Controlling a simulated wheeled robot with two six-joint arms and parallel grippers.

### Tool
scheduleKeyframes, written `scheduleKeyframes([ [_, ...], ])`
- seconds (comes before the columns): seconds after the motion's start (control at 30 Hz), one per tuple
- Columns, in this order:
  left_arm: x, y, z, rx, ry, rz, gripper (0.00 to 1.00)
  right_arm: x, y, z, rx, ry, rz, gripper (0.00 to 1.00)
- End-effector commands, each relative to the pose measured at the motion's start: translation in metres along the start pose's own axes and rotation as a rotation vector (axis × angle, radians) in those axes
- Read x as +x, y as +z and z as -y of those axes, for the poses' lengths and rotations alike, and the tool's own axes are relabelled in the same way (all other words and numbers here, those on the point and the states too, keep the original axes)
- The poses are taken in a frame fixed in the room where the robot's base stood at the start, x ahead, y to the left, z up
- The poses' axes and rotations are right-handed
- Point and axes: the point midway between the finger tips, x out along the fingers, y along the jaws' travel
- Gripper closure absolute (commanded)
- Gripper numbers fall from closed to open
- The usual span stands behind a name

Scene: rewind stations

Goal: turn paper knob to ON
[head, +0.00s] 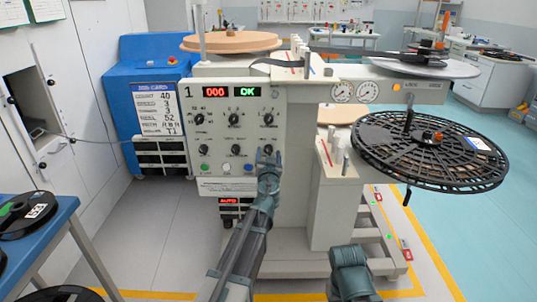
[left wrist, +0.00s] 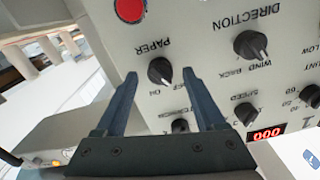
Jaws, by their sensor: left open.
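The paper knob (left wrist: 160,70) is a black knob with a white pointer line, under the PAPER label on the light grey panel (head: 212,132). In the left wrist view, which shows the panel upside down, the pointer faces down and right, toward a label that seems to read OFF. My left gripper (left wrist: 160,76) is open, with one fingertip on each side of the knob; contact cannot be told. In the head view my left gripper (head: 268,156) is at the panel's lower right knob (head: 268,148) and partly covers it. My right gripper's fingers do not show.
The direction knob (left wrist: 250,45), speed knob (left wrist: 246,113) and a red button (left wrist: 130,10) are close by. A large black reel (head: 430,150) stands to the right. A blue cabinet (head: 120,80) stands left of the panel.

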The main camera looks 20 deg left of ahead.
Motion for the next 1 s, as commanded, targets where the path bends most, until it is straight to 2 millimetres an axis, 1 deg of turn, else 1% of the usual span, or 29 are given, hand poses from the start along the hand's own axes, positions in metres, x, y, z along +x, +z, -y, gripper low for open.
scheduleKeyframes([
  [0.03, 0.0044, 0.0, 0.0, 0.0, 0.0, 0.0, 0.29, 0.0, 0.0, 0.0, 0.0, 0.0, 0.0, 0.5],
  [0.1, 0.0064, 0.0001, 0.0002, 0.0, 0.0, 0.0, 0.29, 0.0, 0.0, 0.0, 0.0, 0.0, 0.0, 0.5],
  [0.4, 0.0069, 0.0001, 0.0003, 0.0, 0.0, 0.0, 0.29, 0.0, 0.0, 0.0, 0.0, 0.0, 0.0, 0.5],
  [0.47, 0.0069, 0.0001, 0.0002, 0.0, 0.0, 0.0, 0.38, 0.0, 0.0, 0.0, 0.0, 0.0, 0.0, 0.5],
  [0.5, 0.0069, 0.0001, 0.0002, 0.0, 0.0, 0.0, 0.45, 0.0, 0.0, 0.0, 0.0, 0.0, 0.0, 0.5],
  [0.57, 0.0068, 0.0, 0.0001, 0.0, 0.0, 0.0, 0.55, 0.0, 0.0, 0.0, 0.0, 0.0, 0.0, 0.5],
  [0.6, 0.0068, 0.0001, 0.0001, 0.0, 0.0, 0.0, 0.63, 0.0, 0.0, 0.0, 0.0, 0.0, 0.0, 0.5],
  [0.67, 0.0067, 0.0, 0.0001, 0.0, 0.0, 0.0, 0.73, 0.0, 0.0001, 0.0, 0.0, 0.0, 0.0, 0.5],
  [0.8, 0.0067, 0.0, 0.0, 0.0, 0.0, 0.0, 0.99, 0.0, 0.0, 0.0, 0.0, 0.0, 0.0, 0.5],
  [0.83, 0.0067, 0.0, 0.0, 0.0, 0.0, 0.0, 1.0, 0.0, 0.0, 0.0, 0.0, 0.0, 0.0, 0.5],
  [1.0, 0.0067, 0.0, -0.0001, 0.003, 0.001, 0.0, 1.0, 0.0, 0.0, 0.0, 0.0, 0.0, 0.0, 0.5],
])
